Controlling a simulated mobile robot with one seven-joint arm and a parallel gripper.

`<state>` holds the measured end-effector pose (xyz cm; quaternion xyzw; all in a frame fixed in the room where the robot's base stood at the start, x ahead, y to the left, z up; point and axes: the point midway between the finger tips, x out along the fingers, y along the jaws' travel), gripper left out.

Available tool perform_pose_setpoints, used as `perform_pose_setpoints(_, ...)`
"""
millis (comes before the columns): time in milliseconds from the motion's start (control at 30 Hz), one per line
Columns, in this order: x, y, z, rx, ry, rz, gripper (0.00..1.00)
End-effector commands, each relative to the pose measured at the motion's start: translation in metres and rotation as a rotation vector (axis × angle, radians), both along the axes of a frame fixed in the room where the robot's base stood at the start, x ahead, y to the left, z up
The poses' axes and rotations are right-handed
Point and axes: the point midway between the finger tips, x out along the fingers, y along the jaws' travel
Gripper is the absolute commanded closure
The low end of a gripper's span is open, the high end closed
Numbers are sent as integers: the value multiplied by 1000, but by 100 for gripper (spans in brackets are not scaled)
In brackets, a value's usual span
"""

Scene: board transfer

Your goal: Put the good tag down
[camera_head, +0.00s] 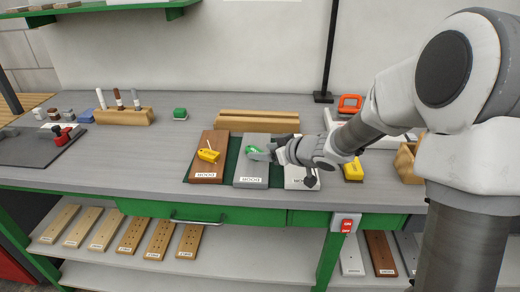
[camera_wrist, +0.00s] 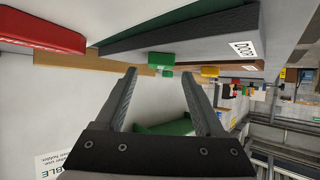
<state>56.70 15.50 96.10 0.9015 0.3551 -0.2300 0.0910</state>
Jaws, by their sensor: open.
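A green tag (camera_head: 253,149) shows at the tip of my gripper (camera_head: 262,152), over or on the grey board (camera_head: 251,174) in the middle of three labelled boards. Whether it touches the board is hard to tell. My gripper comes in low from the right. In the wrist view its two fingers (camera_wrist: 160,100) stand apart, with nothing visibly clamped between them. A yellow tag (camera_head: 208,155) lies on the brown board (camera_head: 209,170) to the left. The white board (camera_head: 297,181) to the right is partly hidden by my gripper.
A wooden holder (camera_head: 124,117) with several pens and a small green block (camera_head: 180,114) stand farther left on the bench. Wooden bars (camera_head: 258,116) lie behind the boards. A yellow item (camera_head: 353,170) is right of them.

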Motion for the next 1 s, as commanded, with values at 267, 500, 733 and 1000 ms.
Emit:
perform_pose_setpoints(267,-39,-38,34,0,0,-3,29)
perform_pose_setpoints(500,-59,-55,46,0,0,-1,29)
perform_pose_setpoints(733,-60,-60,49,-13,-7,-16,29)
perform_pose_setpoints(1000,-60,-124,102,-230,-77,-346,29)
